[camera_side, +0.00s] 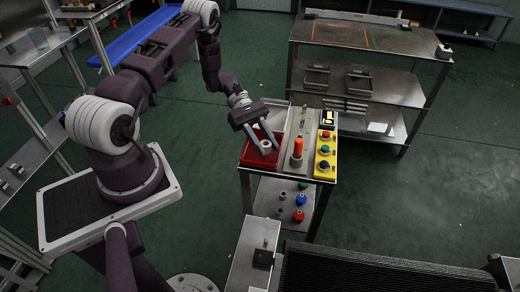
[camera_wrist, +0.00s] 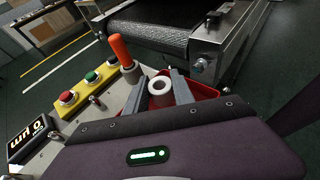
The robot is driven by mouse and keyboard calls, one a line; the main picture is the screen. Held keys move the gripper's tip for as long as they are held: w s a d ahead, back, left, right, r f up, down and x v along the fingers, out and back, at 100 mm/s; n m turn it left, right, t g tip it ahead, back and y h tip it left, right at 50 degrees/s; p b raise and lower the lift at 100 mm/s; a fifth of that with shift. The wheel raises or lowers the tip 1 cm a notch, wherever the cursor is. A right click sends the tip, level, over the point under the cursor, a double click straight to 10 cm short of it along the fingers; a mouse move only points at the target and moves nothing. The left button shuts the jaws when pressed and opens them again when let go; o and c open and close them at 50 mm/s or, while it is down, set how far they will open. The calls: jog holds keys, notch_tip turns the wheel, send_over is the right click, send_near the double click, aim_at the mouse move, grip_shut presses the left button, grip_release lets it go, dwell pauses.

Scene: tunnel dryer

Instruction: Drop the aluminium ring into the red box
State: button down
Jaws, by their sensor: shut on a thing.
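The aluminium ring (camera_wrist: 160,86) is a pale, thick ring with a dark round hole, held between the two fingers in the wrist view. In the side view the ring (camera_side: 266,144) is small and partly hidden between the fingertips. My gripper (camera_side: 270,147) is shut on the ring and points down over the red box (camera_side: 249,157). The red box is an open tray at the left of the small cart's top. In the wrist view the red box (camera_wrist: 207,91) shows behind and beside the fingers, partly hidden by them. The gap between ring and box floor is hard to judge.
An orange-handled tool (camera_side: 298,148) stands upright just right of the box. A yellow button panel (camera_side: 325,154) runs along the cart's right side. A dark conveyor belt (camera_side: 370,272) lies in front. A steel workbench (camera_side: 365,38) stands behind. Open green floor surrounds the cart's left.

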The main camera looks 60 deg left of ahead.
jog(key=shift+f, duration=0.15)
jog(key=c, duration=1)
grip_release()
jog(key=shift+w, duration=0.1)
jog(key=v, duration=0.6)
jog(key=shift+a, duration=0.55)
jog(key=shift+r, duration=0.3)
